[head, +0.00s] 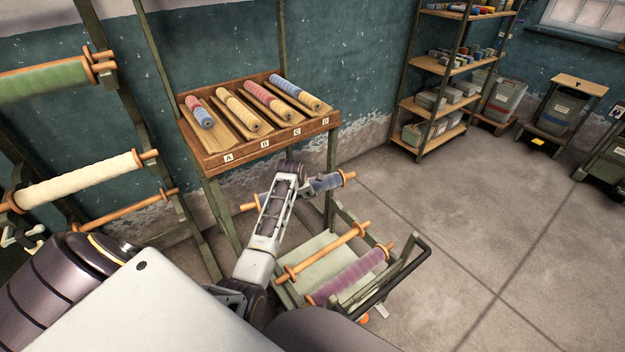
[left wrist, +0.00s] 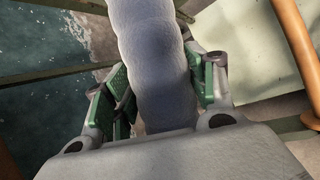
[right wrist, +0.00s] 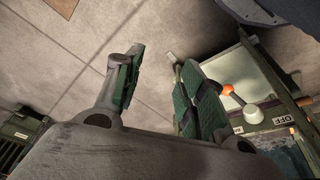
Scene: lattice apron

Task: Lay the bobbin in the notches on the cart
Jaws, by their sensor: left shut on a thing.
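The grey-blue bobbin (head: 327,183) with orange wooden ends is held across the far end of the cart (head: 302,249) in the head view. My left gripper (left wrist: 160,85) is shut on the wound middle of this bobbin (left wrist: 152,45), with green pads on both sides. My arm hides part of the bobbin and the left gripper in the head view. The cart carries a bare orange rod (head: 325,253) and a purple bobbin (head: 348,275). I cannot make out the notches under the held bobbin. My right gripper (right wrist: 158,78) is open and empty, over the floor beside a pale green surface.
A wooden rack (head: 225,144) with several bobbins in lettered slots stands behind the cart. A frame at left holds a green roll (head: 45,82) and a cream roll (head: 80,180). A black handle (head: 400,280) edges the cart. Open floor (head: 470,220) lies to the right.

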